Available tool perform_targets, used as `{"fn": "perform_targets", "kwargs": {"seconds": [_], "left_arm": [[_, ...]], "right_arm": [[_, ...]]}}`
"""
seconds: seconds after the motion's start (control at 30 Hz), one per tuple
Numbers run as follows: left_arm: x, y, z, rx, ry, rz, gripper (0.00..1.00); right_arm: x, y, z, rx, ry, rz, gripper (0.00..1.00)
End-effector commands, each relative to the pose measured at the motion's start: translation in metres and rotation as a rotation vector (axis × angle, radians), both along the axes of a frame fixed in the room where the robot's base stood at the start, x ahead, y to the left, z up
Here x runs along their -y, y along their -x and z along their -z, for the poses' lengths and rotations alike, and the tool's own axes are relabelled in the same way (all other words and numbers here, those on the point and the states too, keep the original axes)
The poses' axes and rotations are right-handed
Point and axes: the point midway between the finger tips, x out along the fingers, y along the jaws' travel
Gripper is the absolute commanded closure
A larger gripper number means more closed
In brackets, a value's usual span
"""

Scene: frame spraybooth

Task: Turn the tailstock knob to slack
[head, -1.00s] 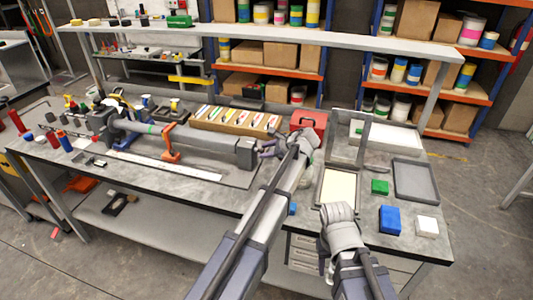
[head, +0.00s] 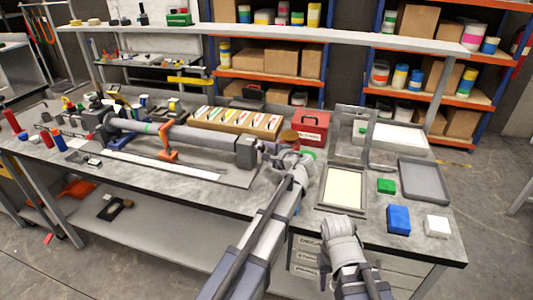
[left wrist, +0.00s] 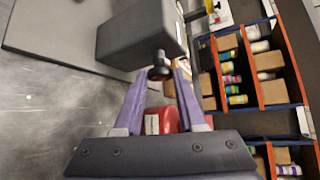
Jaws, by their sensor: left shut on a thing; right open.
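The tailstock (head: 247,152) is a dark grey block at the right end of the long grey lathe-like fixture on the bench. In the left wrist view its block (left wrist: 135,35) fills the upper middle, and a small dark round knob (left wrist: 159,70) sticks out of its end face. My left gripper (head: 268,149) is at that end, its purple fingers on either side of the knob and shut on it. The fingers also show in the left wrist view (left wrist: 160,75). My right gripper (head: 342,228) is open above the bench's front right; its fingers are mostly hidden behind my wrist.
A red box (head: 311,127) stands just behind my left gripper. A tray of colored packets (head: 236,120) lies behind the fixture.

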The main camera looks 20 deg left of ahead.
Motion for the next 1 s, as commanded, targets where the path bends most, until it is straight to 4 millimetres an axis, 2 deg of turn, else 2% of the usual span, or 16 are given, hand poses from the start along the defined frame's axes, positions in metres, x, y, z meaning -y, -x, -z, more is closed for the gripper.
{"fn": "perform_targets", "kwargs": {"seconds": [0.43,0.47,0.5,0.7,1.0], "left_arm": [[0.0003,0.0025,0.0018,0.008,0.007,-0.003,1.0],[0.0003,0.0025,0.0018,0.008,0.007,-0.003,0.6],[0.0001,0.0024,0.0016,0.007,0.006,-0.004,0.55],[0.0,0.0014,0.0008,0.008,0.003,-0.002,0.33],[0.0022,0.0032,-0.0013,0.008,0.002,-0.001,0.32]], "right_arm": [[0.0,0.0,0.0017,0.0,0.0,0.0,0.5],[0.0,0.0,0.0017,0.0,0.0,0.0,0.5],[0.0001,0.0,0.0017,0.0,0.0,0.0,0.5],[0.0,0.0,0.0015,0.0,0.0,0.0,0.5],[0.0,0.0,-0.0004,0.0,0.0,0.0,0.5]]}}
